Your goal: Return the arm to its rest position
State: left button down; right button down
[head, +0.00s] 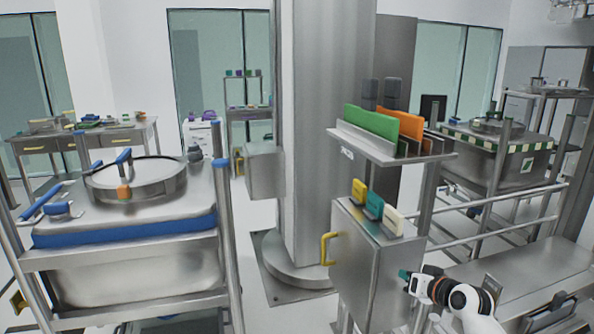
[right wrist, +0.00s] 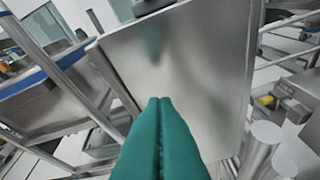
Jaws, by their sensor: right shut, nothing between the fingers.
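My right gripper (head: 405,275) is at the lower right of the head view, beside the right-hand side of the grey metal control box (head: 375,265). In the right wrist view its two green fingers (right wrist: 160,102) are pressed together with nothing between them. They point at the box's flat metal panel (right wrist: 190,60). I cannot tell whether the fingertips touch the panel. My right arm comes in from the bottom right of the head view. My left gripper is not in view.
A steel bin with a round lid (head: 135,178) and blue trim stands in a frame at left. A yellow handle (head: 326,249) sticks out from the box. A shelf (head: 390,150) with green and orange panels is above it. A steel bench (head: 535,275) lies at right. A thick column (head: 325,120) stands behind.

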jog(key=w+d+r+n+t+h, duration=0.2)
jog(key=d+r+n+t+h, duration=0.1)
jog(key=d+r+t+h, duration=0.4)
jog(key=s+a+f+g+y, duration=0.1)
jog(key=s+f+g, duration=0.2)
jog(key=f, duration=0.8)
jog(key=s+a+f+g, duration=0.1)
jog(key=s+f+g, duration=0.15)
jog(key=f, duration=0.85)
jog(key=s+a+f+g, duration=0.1)
jog(key=s+f+g, duration=0.1)
jog(key=s+f, duration=0.65)
jog(key=s+a+f+g, duration=0.25)
jog(key=s+f, duration=0.35)
jog(key=f, duration=0.6)
jog(key=s+a+f+g+y, duration=0.1)
jog(key=s+f+g, duration=0.1)
jog(key=s+f, duration=0.7)
jog(key=s+a+f+g, duration=0.25)
jog(key=s+f, duration=0.35)
jog(key=s, duration=0.7)
jog(key=s+a+f+g, duration=0.1)
jog(key=s+f+g, duration=0.1)
jog(key=s, duration=0.9)
jog(key=s+a+f+g, duration=0.1)
jog(key=s+f+g, duration=0.1)
jog(key=s, duration=1)
jog(key=shift+s+a+f, duration=0.2)
jog(key=shift+a+f, duration=0.05)
jog(key=shift+f, duration=0.6)
